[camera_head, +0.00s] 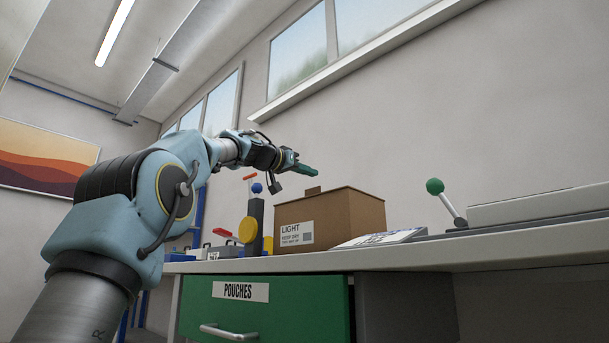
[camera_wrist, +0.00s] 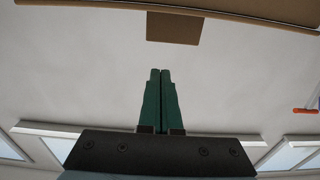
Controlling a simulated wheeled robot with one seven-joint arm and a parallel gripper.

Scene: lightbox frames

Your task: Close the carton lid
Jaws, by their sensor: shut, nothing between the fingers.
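The carton (camera_head: 352,222) is a brown box with a white "LIGHT" label, standing on the worktop. A small brown tab (camera_head: 313,190) sticks up at its top left edge. In the wrist view a brown carton panel (camera_wrist: 235,17) crosses the top of the picture, with the tab (camera_wrist: 172,28) standing out from it. From this low view I cannot tell how far the lid is open. My gripper (camera_head: 317,172) is shut and empty, its green fingers above the carton's left part and apart from it. The shut fingertips (camera_wrist: 160,71) point toward the tab in the wrist view.
Left of the carton stand a dark post with a blue ball (camera_head: 257,188) and a yellow disc (camera_head: 248,230). To its right lie a tilted white panel (camera_head: 382,238) and a green-knobbed lever (camera_head: 435,187). A green "POUCHES" drawer (camera_head: 290,312) is below.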

